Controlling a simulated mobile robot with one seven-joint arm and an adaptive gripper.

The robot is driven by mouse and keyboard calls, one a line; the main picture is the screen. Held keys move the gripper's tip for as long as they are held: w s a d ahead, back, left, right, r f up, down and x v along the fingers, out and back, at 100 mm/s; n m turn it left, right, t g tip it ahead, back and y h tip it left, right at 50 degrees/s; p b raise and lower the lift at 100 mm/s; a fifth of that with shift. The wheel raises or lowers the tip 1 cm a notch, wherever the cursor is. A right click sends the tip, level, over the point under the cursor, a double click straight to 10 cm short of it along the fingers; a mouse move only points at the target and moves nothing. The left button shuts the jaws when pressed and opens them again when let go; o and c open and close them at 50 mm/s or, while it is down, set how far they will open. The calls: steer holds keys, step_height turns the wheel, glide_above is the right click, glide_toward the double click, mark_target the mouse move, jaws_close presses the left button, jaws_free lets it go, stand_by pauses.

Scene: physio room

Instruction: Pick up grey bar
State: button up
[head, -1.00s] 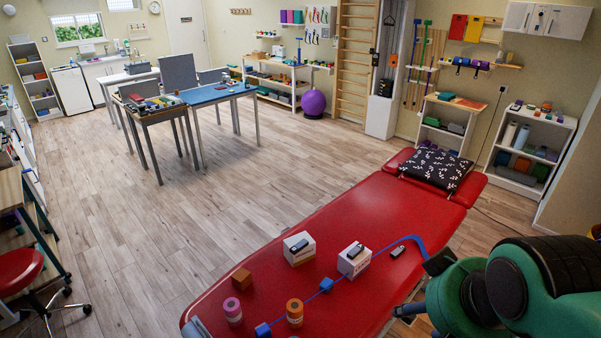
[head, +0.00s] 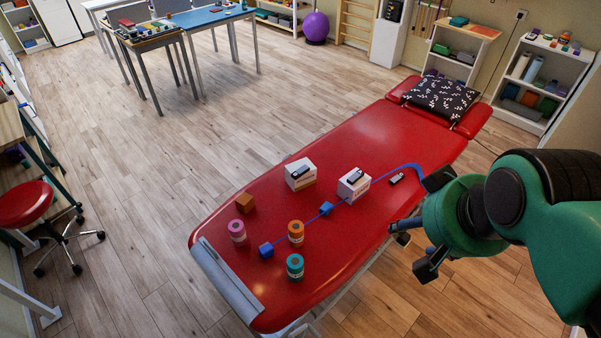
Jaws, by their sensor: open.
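A small dark grey bar (head: 397,178) lies flat on the red treatment table (head: 340,255), right of the white boxes and beside the blue strap's curved end. Two other small dark bars lie on top of the left white box (head: 301,181) and the right white box (head: 353,190); their exact shade is hard to tell. My gripper (head: 405,228) hangs at the table's right edge, to the right of and nearer than the grey bar. It is open and apart from the bar, with nothing seen between its fingers.
A blue strap (head: 374,179) with blue blocks runs across the table. Pink (head: 237,232), orange (head: 296,233) and teal (head: 295,267) rolls and a brown cube (head: 245,202) stand at the near end. A patterned pillow (head: 442,95) lies at the far end.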

steer(key=shift+w+r, duration=0.1)
steer(key=shift+r, duration=0.05)
